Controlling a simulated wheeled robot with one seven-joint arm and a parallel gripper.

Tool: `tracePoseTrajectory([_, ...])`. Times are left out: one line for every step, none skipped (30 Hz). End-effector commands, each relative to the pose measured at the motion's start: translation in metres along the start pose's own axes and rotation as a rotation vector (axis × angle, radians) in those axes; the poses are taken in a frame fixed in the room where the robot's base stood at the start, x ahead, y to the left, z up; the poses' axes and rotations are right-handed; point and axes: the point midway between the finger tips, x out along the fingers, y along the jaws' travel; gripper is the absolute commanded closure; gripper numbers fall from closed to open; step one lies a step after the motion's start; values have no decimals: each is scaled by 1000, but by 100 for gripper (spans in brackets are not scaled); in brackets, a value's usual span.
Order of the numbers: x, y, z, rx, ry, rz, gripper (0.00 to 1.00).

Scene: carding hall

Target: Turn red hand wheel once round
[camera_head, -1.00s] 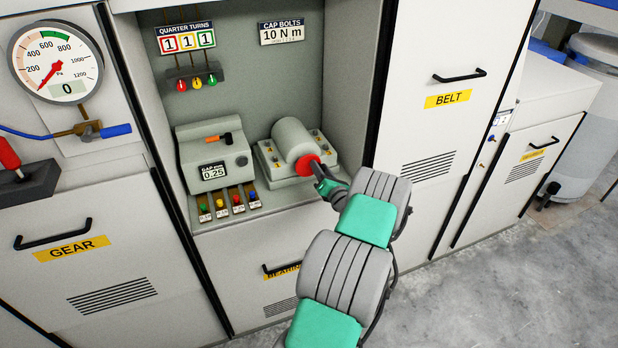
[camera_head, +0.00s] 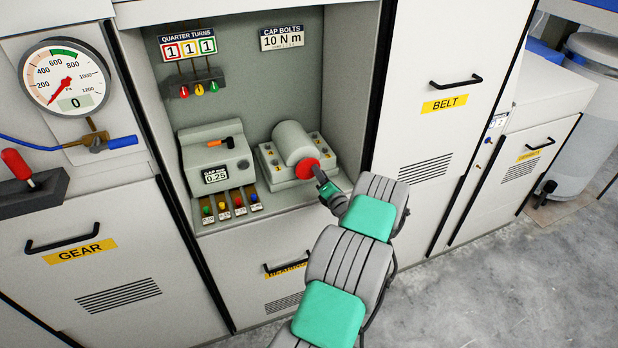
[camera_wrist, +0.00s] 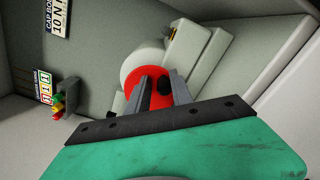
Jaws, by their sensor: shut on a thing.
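The red hand wheel (camera_head: 307,169) is a flat red disc on the front end of a light grey cylinder (camera_head: 293,143), which sits on a block in the open bay. It also shows in the wrist view (camera_wrist: 131,75). My gripper (camera_head: 318,172) reaches it from the front right. In the wrist view, my gripper's two grey fingers (camera_wrist: 162,76) stand at the wheel's face, closed around its dark knob (camera_wrist: 164,86). The fingers hide part of the disc.
A gauge box (camera_head: 217,158) marked 0.25 stands left of the cylinder, with several coloured knobs below it. A quarter-turns counter (camera_head: 187,46) reads 1 1 1 on the back wall. The bay's walls are close on both sides. Open floor (camera_head: 480,285) lies at right.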

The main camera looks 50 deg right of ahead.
Motion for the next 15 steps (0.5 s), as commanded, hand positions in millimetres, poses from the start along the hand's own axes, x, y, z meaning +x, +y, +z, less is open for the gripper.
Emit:
tracePoseTrajectory([6, 9, 10, -12, -11, 18, 93])
tracePoseTrajectory([6, 9, 9, -12, -11, 19, 93])
tracePoseTrajectory([6, 9, 9, -12, -11, 19, 93])
tracePoseTrajectory([6, 9, 9, -12, -11, 19, 93])
tracePoseTrajectory([6, 9, 9, -13, -11, 19, 93])
tracePoseTrajectory([6, 9, 9, -13, -11, 19, 93])
tracePoseTrajectory([6, 9, 9, -13, -11, 19, 71])
tracePoseTrajectory([6, 9, 9, -13, -11, 19, 68])
tracePoseTrajectory([6, 9, 9, -13, -11, 19, 65])
tracePoseTrajectory([6, 9, 9, -14, -11, 20, 63])
tracePoseTrajectory([6, 9, 9, -14, -11, 20, 60])
tracePoseTrajectory([5, 9, 10, -14, -11, 19, 57])
tracePoseTrajectory([4, 9, 10, -14, -11, 19, 56])
tracePoseTrajectory([2, 8, 10, -13, -11, 19, 56])
tracePoseTrajectory([-2, 8, 10, -12, -11, 19, 56])
